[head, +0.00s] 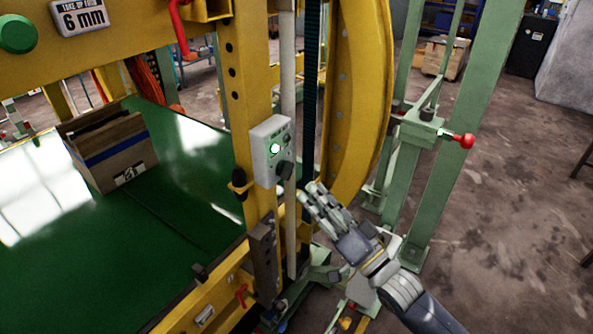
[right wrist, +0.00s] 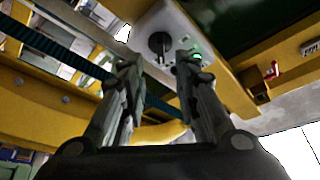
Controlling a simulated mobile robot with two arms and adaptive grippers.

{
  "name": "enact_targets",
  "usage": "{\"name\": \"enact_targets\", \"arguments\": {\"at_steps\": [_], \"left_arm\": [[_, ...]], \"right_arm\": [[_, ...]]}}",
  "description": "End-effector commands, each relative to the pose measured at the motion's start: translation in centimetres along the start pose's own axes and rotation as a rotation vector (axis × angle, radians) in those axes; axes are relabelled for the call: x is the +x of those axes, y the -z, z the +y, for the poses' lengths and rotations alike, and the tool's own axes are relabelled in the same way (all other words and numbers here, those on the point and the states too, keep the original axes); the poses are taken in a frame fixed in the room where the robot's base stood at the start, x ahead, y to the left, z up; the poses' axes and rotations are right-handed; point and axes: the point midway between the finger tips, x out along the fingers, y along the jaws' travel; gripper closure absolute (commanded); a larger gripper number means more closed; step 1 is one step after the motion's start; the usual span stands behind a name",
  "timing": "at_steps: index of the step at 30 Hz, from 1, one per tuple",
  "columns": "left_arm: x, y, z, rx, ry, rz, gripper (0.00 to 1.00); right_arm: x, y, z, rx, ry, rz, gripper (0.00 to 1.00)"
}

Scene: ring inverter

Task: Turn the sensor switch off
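The sensor switch is a black rotary knob (head: 284,170) low on the face of a light grey control box (head: 263,150), which is fixed to a yellow upright. A green lamp (head: 275,148) glows on the box above the knob. My right gripper (head: 308,192) is just right of and below the knob, apart from it. In the right wrist view its fingers (right wrist: 160,62) are spread with nothing between them. The knob (right wrist: 159,43) shows beyond the gap between the fingertips, and a green light shows by the right fingertip. My left gripper is not in view.
A yellow curved guard (head: 362,100) rises just behind my right gripper. A green post with a red-knobbed lever (head: 462,141) stands to the right. A cardboard box (head: 110,150) sits on the green conveyor (head: 190,180) at left. The floor at right is mostly open.

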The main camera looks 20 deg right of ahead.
Motion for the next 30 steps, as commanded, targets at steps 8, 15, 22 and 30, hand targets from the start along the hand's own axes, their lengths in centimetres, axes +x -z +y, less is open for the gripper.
{"name": "enact_targets", "arguments": {"at_steps": [8,15,22,30], "left_arm": [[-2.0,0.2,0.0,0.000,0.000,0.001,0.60],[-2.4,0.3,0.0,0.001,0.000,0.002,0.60],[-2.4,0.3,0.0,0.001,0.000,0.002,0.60],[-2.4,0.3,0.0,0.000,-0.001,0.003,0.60]], "right_arm": [[4.9,0.2,-0.3,-0.002,0.002,0.001,0.71],[6.6,0.0,-0.1,-0.001,0.001,0.000,0.71],[6.7,0.0,-0.1,-0.001,0.001,-0.001,0.71],[6.7,0.0,-0.1,-0.002,0.001,0.000,1.00]]}}
